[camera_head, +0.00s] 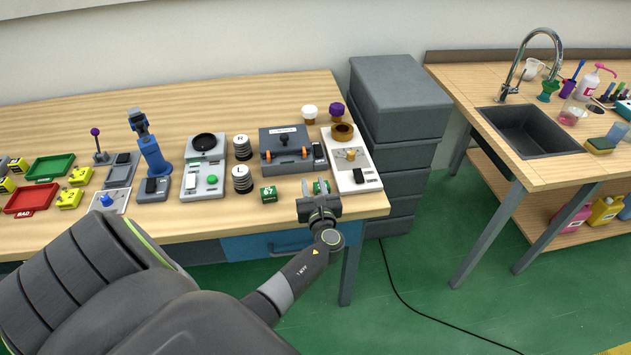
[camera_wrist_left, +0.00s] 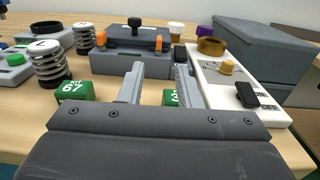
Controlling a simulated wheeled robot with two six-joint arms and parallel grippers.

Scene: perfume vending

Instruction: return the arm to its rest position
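My left arm comes in from the lower left in the head view. Its gripper (camera_head: 319,191) is over the front edge of the wooden table (camera_head: 240,222), near the table's right end. In the left wrist view the two fingers (camera_wrist_left: 158,82) stand apart with nothing clamped between them. A green cube (camera_head: 321,186) lies just beyond the fingers and is partly hidden by them; it also shows in the left wrist view (camera_wrist_left: 169,98), partly behind the right finger. Whether a finger touches it I cannot tell. Another green cube marked 67 (camera_head: 268,194) sits to the left. My right gripper is not in view.
A white switch device (camera_head: 364,177) stands right of the gripper, and a grey fixture with orange knobs (camera_head: 285,139) behind it. Springs marked R (camera_head: 242,147) and L (camera_head: 242,179) stand left. Grey drawers (camera_head: 398,97) stand beyond the table's right end.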

